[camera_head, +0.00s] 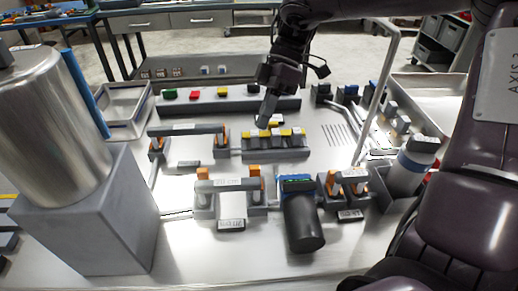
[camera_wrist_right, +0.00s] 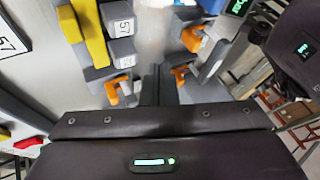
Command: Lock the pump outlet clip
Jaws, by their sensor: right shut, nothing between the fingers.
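A dark pump-like cylinder with a blue collar (camera_head: 303,222) lies at the front middle of the metal bench in the head view. Beside it on the right is a clip block with orange parts (camera_head: 330,180). Other orange-ended clips (camera_head: 254,178) stand to its left; I cannot tell which is the pump outlet clip. My right gripper (camera_head: 264,122) is shut and empty, pointing down by the row of yellow-topped grey blocks (camera_head: 285,143). In the right wrist view its dark fingers (camera_wrist_right: 160,85) are together, with orange clips (camera_wrist_right: 192,40) beyond them. My left gripper is not in view.
A large metal cylinder on a grey block (camera_head: 90,205) stands at left. A bar with coloured buttons (camera_head: 208,100) lies behind the yellow-topped row. A blue-ringed grey cylinder (camera_head: 410,165) stands at right.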

